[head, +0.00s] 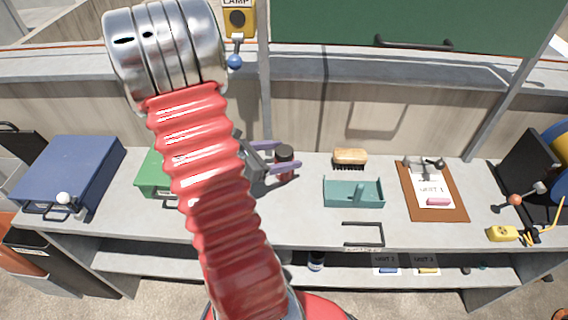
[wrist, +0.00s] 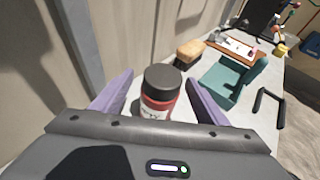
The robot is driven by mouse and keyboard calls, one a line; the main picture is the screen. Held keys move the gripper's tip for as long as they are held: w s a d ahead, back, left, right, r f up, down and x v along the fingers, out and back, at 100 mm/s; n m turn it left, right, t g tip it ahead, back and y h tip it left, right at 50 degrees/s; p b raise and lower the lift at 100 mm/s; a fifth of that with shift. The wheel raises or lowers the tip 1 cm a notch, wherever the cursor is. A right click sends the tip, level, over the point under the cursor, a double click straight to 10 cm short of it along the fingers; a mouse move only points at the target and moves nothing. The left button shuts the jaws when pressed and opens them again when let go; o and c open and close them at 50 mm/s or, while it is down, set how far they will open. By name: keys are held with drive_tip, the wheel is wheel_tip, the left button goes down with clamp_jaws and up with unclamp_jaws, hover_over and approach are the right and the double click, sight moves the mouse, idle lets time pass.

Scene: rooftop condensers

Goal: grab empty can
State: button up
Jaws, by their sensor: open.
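A small can (head: 284,155) with a dark top stands upright on the grey bench, left of the brush. In the wrist view the can (wrist: 160,92) shows a red body and a white label, with its lower part hidden behind my gripper's body. My gripper (wrist: 160,78) is open, its two purple fingers reaching along either side of the can with gaps showing. In the head view my gripper (head: 281,156) comes to the can from the left. I cannot tell whether the can is empty.
A wooden brush (head: 350,157), a teal tray (head: 354,205) and a brown clipboard (head: 448,212) lie to the right. A green box (head: 151,180) and a blue case (head: 75,165) are left. A dark-capped container (head: 316,261) stands on the lower shelf. A wall runs behind.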

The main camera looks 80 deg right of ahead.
drive_tip(key=shift+x, duration=2.4)
drive_tip(key=shift+f, duration=0.1)
drive_tip(key=shift+c, duration=0.4)
drive_tip(key=shift+a, duration=0.1)
drive_tip(key=c, duration=1.1)
